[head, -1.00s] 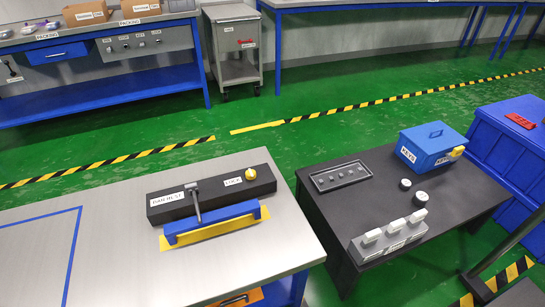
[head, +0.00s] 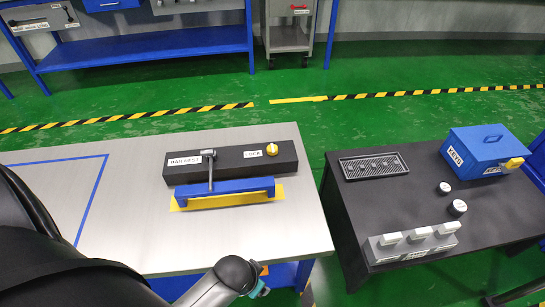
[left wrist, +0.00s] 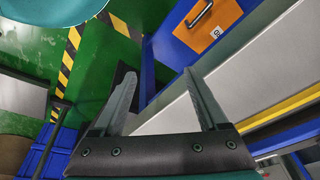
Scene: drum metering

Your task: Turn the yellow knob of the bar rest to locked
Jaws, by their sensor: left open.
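The bar rest is a long black block (head: 200,176) on the grey table, labelled BAR REST and LOCK. Its yellow knob (head: 272,150) sits on top near the right end, beside the LOCK label. A grey lever (head: 210,172) reaches from the block over a blue bar (head: 225,193) in front, above a yellow plate (head: 277,193). My left arm comes in low from the left; its end is at the table's front edge, well short of the knob. In the left wrist view my left gripper (left wrist: 160,76) is open and empty. My right gripper is not in view.
A black table (head: 410,215) at right holds a blue box (head: 487,150) with a yellow knob, a slotted tray (head: 374,166), two round knobs and a grey switch block (head: 412,246). A floor gap separates the tables. The grey table's left part is clear, with blue tape.

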